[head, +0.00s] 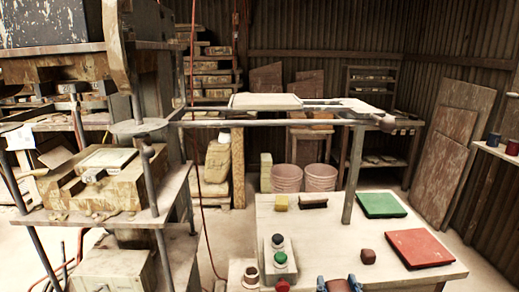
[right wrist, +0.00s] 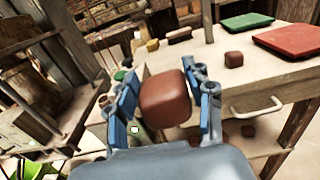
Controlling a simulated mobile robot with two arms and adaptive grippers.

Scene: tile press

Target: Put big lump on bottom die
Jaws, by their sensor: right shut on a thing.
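My right gripper (head: 339,284) is at the bottom edge of the head view, by the table's near side. It is shut on the big lump, a reddish-brown rounded block (right wrist: 165,98) between the blue finger pads in the right wrist view. The lump's top (head: 338,285) just shows in the head view. The bottom die (head: 107,159) appears to be the pale square recess in the brown block on the press bed at left, well away from the gripper. A smaller brown lump (head: 368,256) sits on the table and also shows in the right wrist view (right wrist: 233,59). My left gripper is not in view.
The table (head: 325,235) holds a green board (head: 381,205), a red board (head: 420,248), a button box (head: 279,256), a yellow block (head: 281,203) and a brush-like item (head: 313,202). Press posts (head: 148,180) stand beside the press bed. Two pink buckets (head: 287,178) stand behind.

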